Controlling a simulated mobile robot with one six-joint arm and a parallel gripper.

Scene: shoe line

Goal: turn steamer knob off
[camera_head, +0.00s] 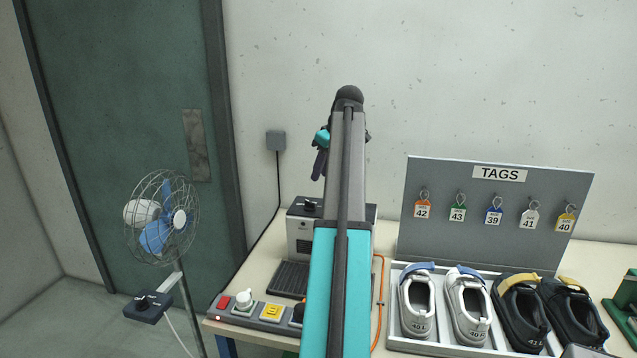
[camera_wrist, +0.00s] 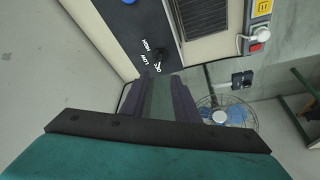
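The steamer (camera_head: 304,233) is a light grey box with a dark vent and dark top panel, on the bench behind my arm. Its dark knob (camera_wrist: 161,57) shows in the wrist view beside the white HIGH and LOW marks; the third mark is partly covered, and I cannot tell the exact setting. My gripper (camera_wrist: 160,80) has its two dark purple fingers apart with nothing between them. In the wrist view the fingertips appear just below the knob; I cannot tell their distance from it. In the head view the gripper is mostly hidden behind my arm, above the steamer.
A caged fan (camera_head: 162,218) with a control box (camera_head: 147,307) stands left of the bench. A button strip (camera_head: 252,309) lies at the bench front. Right are a tag board (camera_head: 490,245) and a shoe tray (camera_head: 425,346). An orange cable (camera_head: 381,290) runs beside my arm.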

